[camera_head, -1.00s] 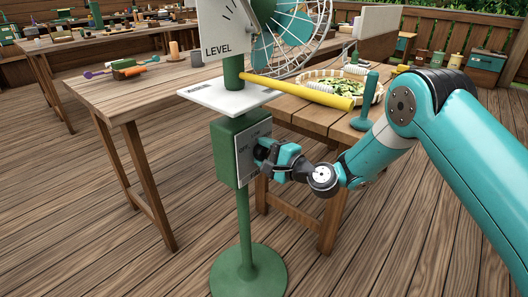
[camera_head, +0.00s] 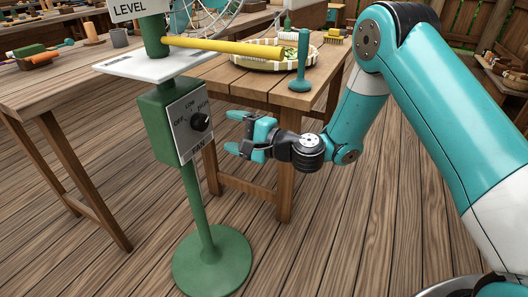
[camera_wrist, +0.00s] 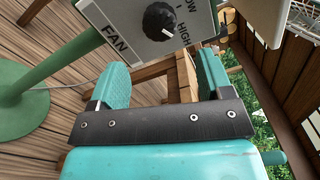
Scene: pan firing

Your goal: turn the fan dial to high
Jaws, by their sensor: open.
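The fan dial (camera_head: 200,122) is a round black knob on a light panel (camera_head: 184,137) marked OFF, LOW, HIGH and FAN. The panel is on the front of a green box (camera_head: 158,124) on a post. In the wrist view the dial (camera_wrist: 160,21) shows a white pointer mark directed down and right, toward the HIGH side. My gripper (camera_head: 236,131) is open and empty, to the right of the dial with a clear gap between them. In the wrist view, my gripper's two teal fingers (camera_wrist: 163,62) are spread apart, below the dial in the picture.
A white shelf (camera_head: 158,66) sits above the green box. A yellow tube (camera_head: 225,46) extends over the wooden table (camera_head: 262,92) behind, which holds a basket (camera_head: 268,65) and a green upright handle (camera_head: 302,62). The post's round base (camera_head: 212,262) stands on the deck floor.

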